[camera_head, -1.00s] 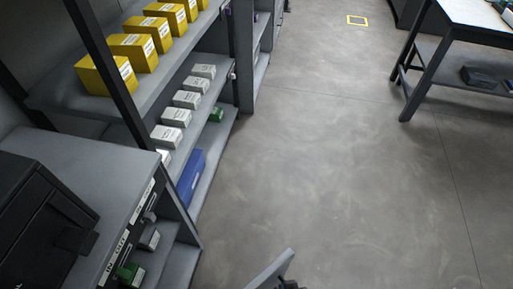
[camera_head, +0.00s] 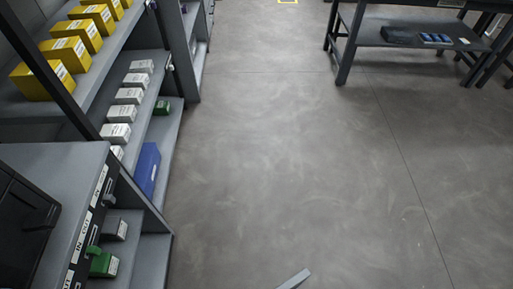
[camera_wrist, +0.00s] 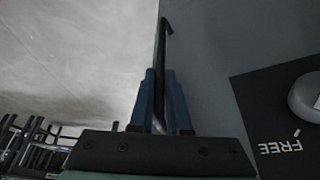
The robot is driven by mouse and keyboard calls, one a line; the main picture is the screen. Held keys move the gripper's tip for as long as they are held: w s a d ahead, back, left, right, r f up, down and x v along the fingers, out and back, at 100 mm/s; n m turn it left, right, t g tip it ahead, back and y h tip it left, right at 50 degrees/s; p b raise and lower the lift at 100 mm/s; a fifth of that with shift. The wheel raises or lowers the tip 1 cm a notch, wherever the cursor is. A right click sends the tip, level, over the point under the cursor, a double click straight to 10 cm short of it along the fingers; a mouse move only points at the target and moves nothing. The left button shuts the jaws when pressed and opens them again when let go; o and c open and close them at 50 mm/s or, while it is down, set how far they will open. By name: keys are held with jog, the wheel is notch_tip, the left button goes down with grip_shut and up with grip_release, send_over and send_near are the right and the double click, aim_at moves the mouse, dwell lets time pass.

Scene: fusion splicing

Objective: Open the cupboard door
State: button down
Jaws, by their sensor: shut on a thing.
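In the head view only a short grey edge (camera_head: 295,279), probably the door's top, shows at the bottom. My gripper and the cupboard body are out of that view.
Grey shelving with yellow boxes (camera_head: 68,50), white boxes (camera_head: 122,113) and a blue bin (camera_head: 147,168) stands along the left. A grey-topped counter (camera_head: 60,190) is at the lower left. A dark workbench (camera_head: 345,70) stands at the upper right. The floor (camera_head: 260,150) between is clear.

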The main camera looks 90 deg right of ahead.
jog(key=c, duration=0.9)
grip_release()
jog(key=p+v, duration=0.3)
jog(key=v, duration=1)
jog(key=shift+p, duration=0.35)
